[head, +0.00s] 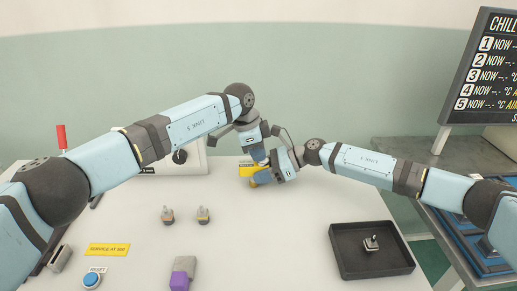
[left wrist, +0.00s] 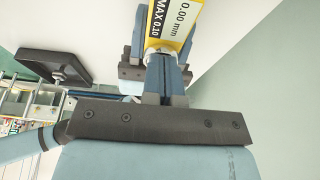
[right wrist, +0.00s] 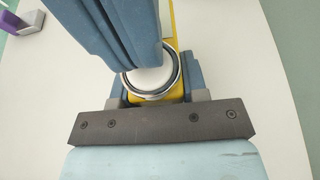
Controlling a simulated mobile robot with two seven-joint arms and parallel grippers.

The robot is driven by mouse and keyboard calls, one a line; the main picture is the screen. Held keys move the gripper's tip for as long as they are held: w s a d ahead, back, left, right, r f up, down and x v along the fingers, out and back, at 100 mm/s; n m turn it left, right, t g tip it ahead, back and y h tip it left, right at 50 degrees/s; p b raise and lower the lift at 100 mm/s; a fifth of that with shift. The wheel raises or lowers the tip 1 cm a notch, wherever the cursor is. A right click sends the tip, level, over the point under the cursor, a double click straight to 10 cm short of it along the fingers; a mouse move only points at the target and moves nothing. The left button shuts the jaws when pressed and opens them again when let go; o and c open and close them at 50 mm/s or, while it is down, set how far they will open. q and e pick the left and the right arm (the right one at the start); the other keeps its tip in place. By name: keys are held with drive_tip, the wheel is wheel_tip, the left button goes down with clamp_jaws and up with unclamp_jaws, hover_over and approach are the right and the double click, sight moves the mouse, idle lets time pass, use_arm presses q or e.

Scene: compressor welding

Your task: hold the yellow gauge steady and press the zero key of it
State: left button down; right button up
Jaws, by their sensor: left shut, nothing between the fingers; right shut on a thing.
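The yellow gauge (head: 246,168) stands at the back middle of the table, mostly hidden by my two grippers in the head view. In the left wrist view the gauge (left wrist: 172,22) shows a white label reading 0.00 mm and MAX 0.10. My right gripper (right wrist: 155,85) is shut on the gauge, its fingers on either side of the yellow body with a round ringed part between them. My left gripper (left wrist: 162,75) is shut and empty, its fingertips at the gauge's face; I cannot tell whether they touch it. The zero key is not visible.
A black tray (head: 345,268) with a small part stands at the front right. Two small grey parts (head: 167,215) (head: 203,214), a purple-topped block (head: 180,280), a blue reset button (head: 92,281) and a yellow service label (head: 108,249) lie front left. A white box (head: 190,160) stands behind.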

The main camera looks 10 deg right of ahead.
use_arm(q)
drive_tip(key=shift+s+d+f, duration=0.15)
drive_tip(key=shift+s, duration=0.05)
use_arm(e)
drive_tip(key=shift+a+r, duration=0.1)
drive_tip(key=shift+a, duration=0.1)
use_arm(q)
drive_tip(key=v, duration=0.8)
drive_tip(key=shift+w, duration=0.2)
use_arm(e)
drive_tip(key=shift+d, duration=0.15)
drive_tip(key=o, duration=1.2)
drive_tip(key=shift+c, duration=0.2)
